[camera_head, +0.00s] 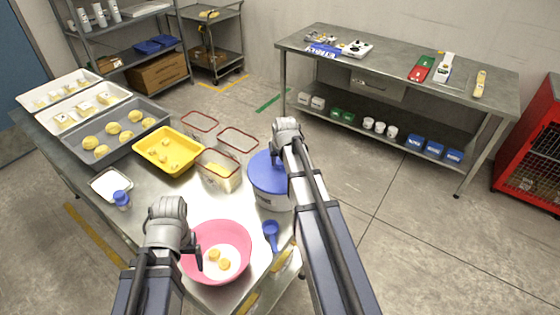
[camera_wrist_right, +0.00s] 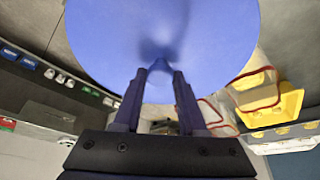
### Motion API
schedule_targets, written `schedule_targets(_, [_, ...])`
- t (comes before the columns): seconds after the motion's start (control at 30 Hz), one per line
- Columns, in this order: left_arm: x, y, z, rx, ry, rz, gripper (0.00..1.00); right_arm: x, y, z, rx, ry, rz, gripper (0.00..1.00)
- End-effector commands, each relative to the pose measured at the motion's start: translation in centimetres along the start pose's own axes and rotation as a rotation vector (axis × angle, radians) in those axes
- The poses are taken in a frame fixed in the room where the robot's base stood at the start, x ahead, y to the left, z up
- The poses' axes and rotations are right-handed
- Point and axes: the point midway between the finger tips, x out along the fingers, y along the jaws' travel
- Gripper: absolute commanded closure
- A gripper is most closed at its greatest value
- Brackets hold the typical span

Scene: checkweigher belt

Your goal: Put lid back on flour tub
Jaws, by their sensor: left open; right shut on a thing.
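The blue lid (camera_head: 262,175) is over the white flour tub (camera_head: 273,202) near the table's right edge. Whether it touches the rim all round cannot be told. My right gripper (camera_head: 277,158) is shut on the lid's knob; in the right wrist view the fingers (camera_wrist_right: 159,72) close on the knob under the broad blue lid (camera_wrist_right: 105,35). The lid hides the tub's opening. My left gripper (camera_head: 196,254) is open and empty at the left rim of the pink bowl (camera_head: 236,283), apart from the tub.
A blue scoop (camera_head: 271,233) lies in front of the tub. Clear red-rimmed containers (camera_head: 219,178) stand to its left, with a yellow tray (camera_head: 190,150) beyond. Open floor lies to the right.

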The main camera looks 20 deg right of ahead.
Motion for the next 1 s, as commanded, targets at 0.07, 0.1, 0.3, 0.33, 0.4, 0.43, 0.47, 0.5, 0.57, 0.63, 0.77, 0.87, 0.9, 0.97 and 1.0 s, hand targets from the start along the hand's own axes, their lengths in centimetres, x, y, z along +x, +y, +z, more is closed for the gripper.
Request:
schedule_targets(0.07, [0.05, 0.0, 0.0, 0.0, 0.0, 0.0, 0.15, 0.05, 0.0, 0.01, 0.0, 0.0, 0.0, 1.0])
schedule_targets(0.1, [0.08, 0.0, -0.01, 0.0, 0.0, 0.0, 0.15, 0.07, 0.0, 0.02, 0.0, 0.0, 0.0, 1.0])
schedule_targets(0.3, [0.05, 0.0, 0.0, 0.0, 0.0, 0.0, 0.15, 0.05, 0.0, 0.01, 0.0, 0.0, 0.0, 1.0])
schedule_targets(0.33, [0.05, 0.01, 0.0, 0.0, 0.0, 0.0, 0.15, 0.05, 0.0, 0.01, 0.0, 0.0, 0.0, 1.0])
schedule_targets(0.4, [0.05, 0.01, 0.0, 0.0, 0.0, 0.0, 0.15, 0.05, 0.0, 0.01, 0.0, 0.0, 0.0, 0.58])
schedule_targets(0.43, [0.05, 0.0, 0.0, 0.0, 0.0, 0.0, 0.15, 0.05, 0.0, 0.01, 0.0, 0.0, 0.0, 0.55])
schedule_targets(0.47, [0.05, 0.0, 0.0, 0.0, 0.0, 0.0, 0.15, 0.05, 0.0, 0.01, 0.0, 0.0, 0.0, 0.51])
schedule_targets(0.5, [0.05, 0.0, 0.0, 0.0, 0.0, 0.0, 0.15, 0.04, 0.0, 0.02, 0.0, 0.0, 0.0, 0.47])
schedule_targets(0.57, [0.05, 0.0, 0.0, 0.0, 0.0, 0.0, 0.15, 0.05, 0.0, 0.01, 0.0, 0.0, 0.0, 0.4])
schedule_targets(0.63, [0.05, 0.0, 0.0, 0.0, 0.0, 0.0, 0.15, 0.05, 0.0, 0.01, 0.0, 0.0, 0.0, 0.32])
schedule_targets(0.77, [0.05, 0.0, 0.0, 0.0, 0.0, 0.0, 0.15, 0.05, 0.0, 0.01, 0.0, 0.0, 0.0, 0.24])
schedule_targets(0.87, [0.05, 0.0, 0.0, 0.0, 0.0, 0.0, 0.15, 0.05, 0.0, 0.02, 0.0, 0.0, 0.0, 0.24])
schedule_targets(0.9, [0.05, 0.0, 0.0, 0.0, 0.0, 0.0, 0.15, 0.05, 0.0, 0.02, 0.0, 0.0, 0.0, 0.22])
schedule_targets(0.97, [0.05, 0.01, 0.0, 0.0, 0.0, 0.0, 0.15, 0.05, 0.0, 0.02, 0.0, 0.0, 0.0, 0.15])
schedule_targets(1.0, [0.05, 0.0, 0.0, 0.0, 0.0, 0.0, 0.15, 0.05, 0.0, 0.02, 0.0, 0.0, 0.0, 0.11])
